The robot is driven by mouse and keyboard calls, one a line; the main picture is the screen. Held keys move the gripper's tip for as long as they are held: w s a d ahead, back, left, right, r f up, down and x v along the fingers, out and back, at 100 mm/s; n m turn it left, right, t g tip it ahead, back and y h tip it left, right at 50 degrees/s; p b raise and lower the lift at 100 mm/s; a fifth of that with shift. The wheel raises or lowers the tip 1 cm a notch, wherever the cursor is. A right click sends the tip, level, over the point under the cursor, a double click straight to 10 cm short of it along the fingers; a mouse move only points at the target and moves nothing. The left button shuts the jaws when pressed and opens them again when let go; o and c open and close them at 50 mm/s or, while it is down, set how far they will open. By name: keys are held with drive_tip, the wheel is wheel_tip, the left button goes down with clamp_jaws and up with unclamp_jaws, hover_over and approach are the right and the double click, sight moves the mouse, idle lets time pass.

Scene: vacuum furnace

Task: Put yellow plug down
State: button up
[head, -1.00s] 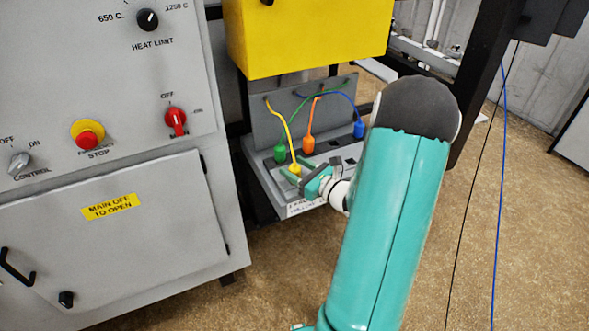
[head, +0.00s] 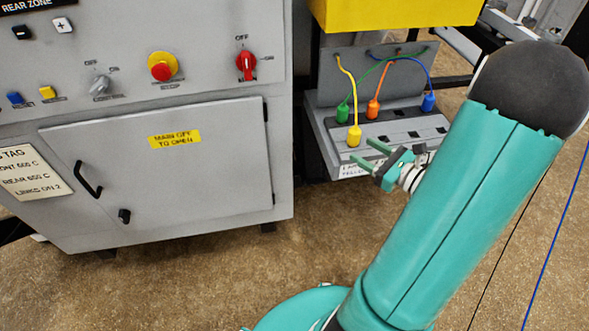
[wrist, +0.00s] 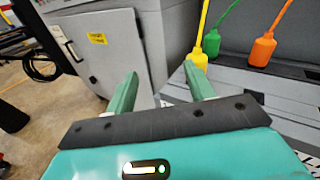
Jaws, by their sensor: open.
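The yellow plug (head: 354,136) stands upright on the front part of the grey link panel (head: 342,163), with its yellow cable rising to the back plate. My gripper (head: 367,154) is open and empty, just in front and to the right of the plug, apart from it. In the wrist view, the yellow plug (wrist: 198,60) shows beyond the right fingertip, outside the space between the open fingers (wrist: 160,88). The plug's lower end is partly hidden there by the finger.
A green plug (head: 343,113), an orange plug (head: 374,109) and a blue plug (head: 428,102) stand on the panel with their cables. A grey control cabinet (head: 200,190) is to the left. A yellow box (head: 390,12) hangs above. Floor in front is clear.

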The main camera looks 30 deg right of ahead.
drive_tip(key=a+r+n+g+y, duration=0.25)
drive_tip(key=a+n+g, duration=0.45)
drive_tip(key=a, duration=0.4)
drive_tip(key=a+r+n+g+y, duration=0.25)
drive_tip(key=a+n+g, duration=0.25)
drive_tip(key=a+n, duration=0.5)
drive_tip(key=s+a+r+n+t+h, duration=0.1)
drive_tip(key=s+a+r+n+h, duration=0.5)
drive_tip(key=n, duration=0.8)
wheel_tip(320, 180, up, 3)
drive_tip(key=s+h, duration=0.1)
drive_tip(key=h, duration=0.3)
drive_tip(key=shift+a+n, duration=0.3)
drive_tip(key=shift+a, duration=0.1)
drive_tip(key=shift+c, duration=0.2)
drive_tip(key=c, duration=0.3)
drive_tip(key=shift+d, duration=0.15)
